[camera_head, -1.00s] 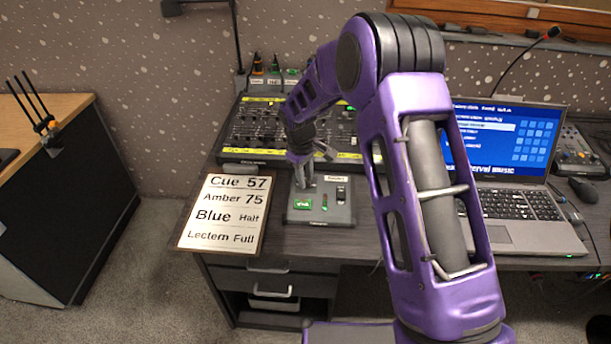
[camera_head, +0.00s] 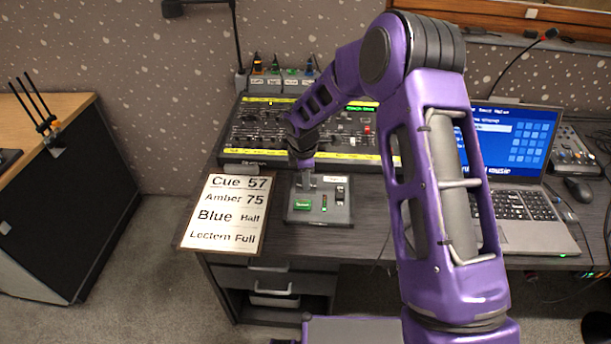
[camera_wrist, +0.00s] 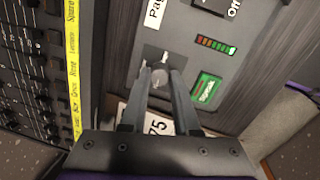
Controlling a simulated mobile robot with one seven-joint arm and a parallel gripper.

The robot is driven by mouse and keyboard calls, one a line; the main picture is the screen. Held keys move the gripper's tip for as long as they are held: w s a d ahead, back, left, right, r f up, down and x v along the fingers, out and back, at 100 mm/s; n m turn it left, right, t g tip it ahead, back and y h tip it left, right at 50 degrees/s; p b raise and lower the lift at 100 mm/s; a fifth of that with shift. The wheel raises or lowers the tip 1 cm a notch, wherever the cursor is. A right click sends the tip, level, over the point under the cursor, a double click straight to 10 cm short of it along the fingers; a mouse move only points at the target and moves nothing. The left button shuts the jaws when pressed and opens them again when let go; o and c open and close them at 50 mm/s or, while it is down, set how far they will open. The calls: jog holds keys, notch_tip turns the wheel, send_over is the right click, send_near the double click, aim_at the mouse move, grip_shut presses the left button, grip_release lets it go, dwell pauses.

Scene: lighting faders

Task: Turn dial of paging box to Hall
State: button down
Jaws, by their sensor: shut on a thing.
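The paging box (camera_head: 320,214) is a small grey box at the front of the desk, to the right of the cue card. My gripper (camera_head: 305,182) reaches down onto its left part from above. In the wrist view, the two fingers (camera_wrist: 159,74) are shut on the box's dial (camera_wrist: 159,79), one on each side. The dial is largely hidden by the fingers, so where it points cannot be told. A lit green display (camera_wrist: 207,88) sits beside it, its word too blurred to read. A level meter (camera_wrist: 215,45) and a black switch marked Off are also on the box.
The lighting desk (camera_head: 245,140) with its faders stands just behind the box. The cue card (camera_head: 222,213) lies to the left. A laptop (camera_head: 510,205) and mouse (camera_head: 580,190) are at the right. Beyond the desk's front edge is floor.

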jog(key=shift+n, duration=0.4)
jog(key=c, duration=0.7)
grip_release()
jog(key=shift+o, duration=0.2)
jog(key=s+r+p, duration=0.1)
jog(key=s+r, duration=0.2)
jog(key=r, duration=1.4)
jog(key=shift+s+a+p, duration=0.2)
jog(key=shift+p, duration=0.15)
